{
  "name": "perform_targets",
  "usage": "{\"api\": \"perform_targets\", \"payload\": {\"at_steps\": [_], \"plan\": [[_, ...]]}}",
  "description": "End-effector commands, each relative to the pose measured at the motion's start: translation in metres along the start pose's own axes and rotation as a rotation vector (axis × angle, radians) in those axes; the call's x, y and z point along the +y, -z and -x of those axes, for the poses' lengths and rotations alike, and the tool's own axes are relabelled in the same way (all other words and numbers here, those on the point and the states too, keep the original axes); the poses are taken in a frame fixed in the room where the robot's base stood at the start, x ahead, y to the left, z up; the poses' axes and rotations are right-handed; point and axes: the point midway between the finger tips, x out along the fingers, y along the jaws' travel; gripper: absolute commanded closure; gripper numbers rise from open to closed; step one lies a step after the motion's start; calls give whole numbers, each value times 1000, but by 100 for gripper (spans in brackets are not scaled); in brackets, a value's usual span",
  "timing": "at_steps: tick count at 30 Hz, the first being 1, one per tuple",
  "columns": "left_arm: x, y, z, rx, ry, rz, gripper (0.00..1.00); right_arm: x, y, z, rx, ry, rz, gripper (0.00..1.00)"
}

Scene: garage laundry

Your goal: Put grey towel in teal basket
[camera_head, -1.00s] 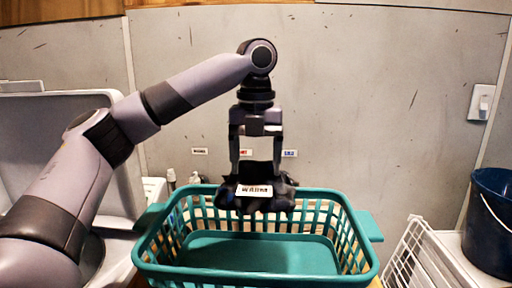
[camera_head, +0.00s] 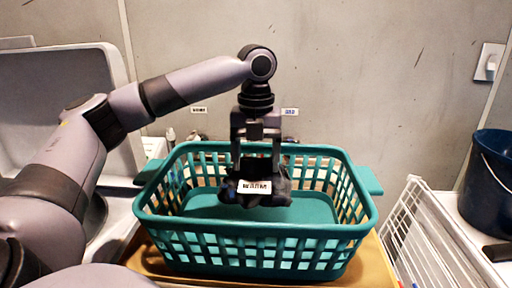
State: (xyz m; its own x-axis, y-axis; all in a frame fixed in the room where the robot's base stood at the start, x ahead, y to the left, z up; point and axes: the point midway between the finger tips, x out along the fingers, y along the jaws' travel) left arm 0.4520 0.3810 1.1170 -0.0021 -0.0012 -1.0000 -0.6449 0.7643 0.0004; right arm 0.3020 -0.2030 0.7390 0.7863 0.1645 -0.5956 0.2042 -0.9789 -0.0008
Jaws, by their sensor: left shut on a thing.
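The teal basket (camera_head: 255,231) stands in the lower middle, upright, with slotted sides and a handle at each end. My left gripper (camera_head: 257,176) points straight down over the basket's opening and is shut on the grey towel (camera_head: 278,192). The towel is a small, dark, crumpled bundle with a white label on its front. It appears in front of the basket's far wall and above a bare part of the floor. I cannot tell whether it touches the basket floor. My right gripper is not in view.
The basket rests on a yellowish-brown surface (camera_head: 378,262). A white wire rack (camera_head: 420,235) stands to its right, with a dark blue bucket (camera_head: 492,180) at the far right. Small bottles (camera_head: 171,138) stand behind the basket. A grey wall (camera_head: 380,70) closes off the back.

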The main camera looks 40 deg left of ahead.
Motion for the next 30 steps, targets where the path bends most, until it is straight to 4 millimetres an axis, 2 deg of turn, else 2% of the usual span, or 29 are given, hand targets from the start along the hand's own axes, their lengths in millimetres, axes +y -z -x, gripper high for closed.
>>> {"api": "perform_targets", "payload": {"at_steps": [18, 30], "plan": [[0, 0, -61, 1, 0, -1, 87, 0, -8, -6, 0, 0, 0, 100], [0, 0, -76, -2, 1, -1, 87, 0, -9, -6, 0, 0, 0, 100]]}}
